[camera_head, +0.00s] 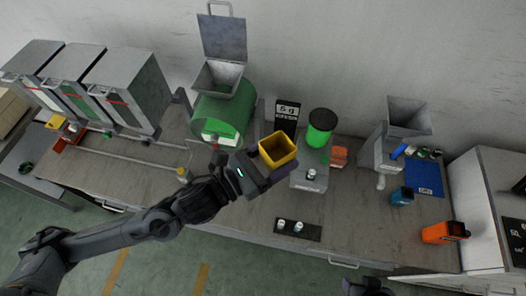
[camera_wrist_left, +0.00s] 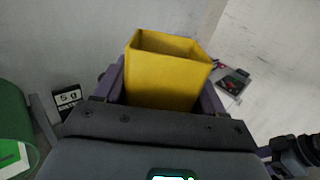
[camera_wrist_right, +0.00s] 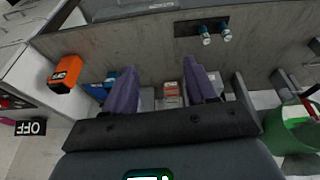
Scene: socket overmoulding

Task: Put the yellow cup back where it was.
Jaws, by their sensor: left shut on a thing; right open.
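The yellow cup (camera_head: 278,148) is an open-topped, square-sided container. My left gripper (camera_head: 266,170) is shut on it and holds it above the middle of the bench, near the grey block with a white piece (camera_head: 311,176). In the left wrist view the cup (camera_wrist_left: 168,75) sits between the two purple fingers, its opening facing up and away; I cannot see its inside bottom. My right gripper (camera_wrist_right: 160,82) is open and empty in the right wrist view, with its fingers apart over the bench. In the head view only a dark bit of the right arm shows at the bottom edge.
A green drum with a hopper (camera_head: 222,112) stands behind the left gripper. A scale display (camera_head: 287,113), green-and-black jar (camera_head: 320,127), grey hopper machine (camera_head: 393,140), blue cup (camera_head: 402,196) and orange box (camera_head: 444,232) stand on the bench. Grey bins (camera_head: 125,88) stand left.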

